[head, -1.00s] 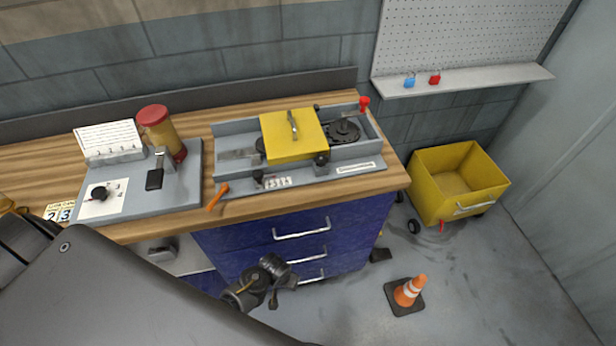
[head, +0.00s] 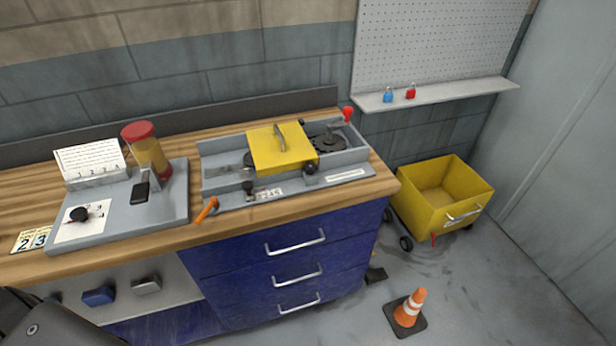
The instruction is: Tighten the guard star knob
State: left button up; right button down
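A yellow guard plate (head: 268,152) with a metal handle lies over the grey runout fixture (head: 215,185) on the wooden bench. A dark round knob (head: 311,168) sits at the guard's front right corner. A second small black knob (head: 248,187) stands on the fixture's front ledge. I cannot tell for sure which one is the guard star knob, nor how tight either is. Neither of my grippers is in view; only a dark part of my arm shows at the lower left.
A grey panel (head: 115,222) with a dial and red-capped jar (head: 152,155) stands left of the fixture. An orange handle (head: 207,210) sticks out at the bench front. A yellow cart (head: 430,210) and traffic cone (head: 408,310) stand on the floor at right.

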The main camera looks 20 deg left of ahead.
aim_at(310, 169)
jog(key=k, duration=1.05)
jog(key=z, duration=0.65)
jog(key=i, duration=1.5)
jog(key=u, duration=0.9)
jog(key=i, duration=0.5)
jog(key=u, duration=0.5)
